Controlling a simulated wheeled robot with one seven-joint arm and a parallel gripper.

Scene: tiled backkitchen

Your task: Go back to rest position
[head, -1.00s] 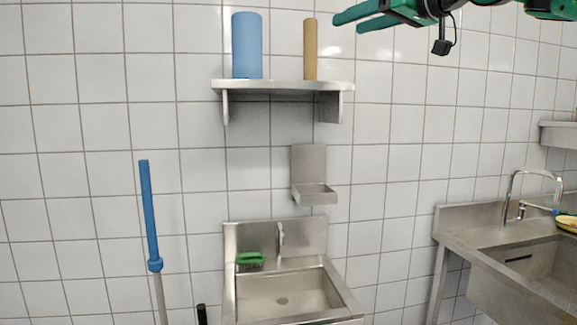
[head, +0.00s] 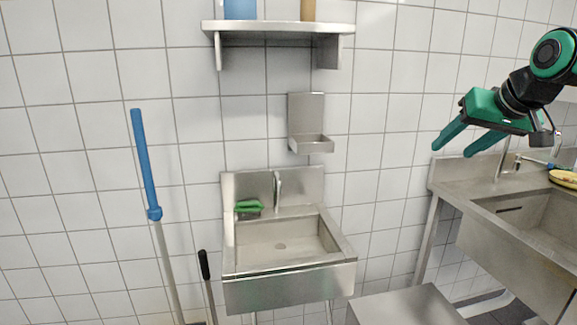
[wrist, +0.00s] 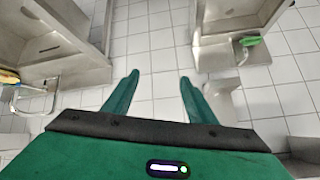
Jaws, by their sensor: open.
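My gripper (head: 452,146) is at the right of the head view, in the air in front of the tiled wall and near the larger sink. Its two green fingers are spread apart with nothing between them.
A small steel sink (head: 290,280) with a green brush (head: 248,207) hangs on the wall below a shelf (head: 280,27). A larger sink (head: 540,245) is at the right. A blue-handled pole (head: 145,165) stands at left. A low steel surface (head: 405,306) is at the bottom.

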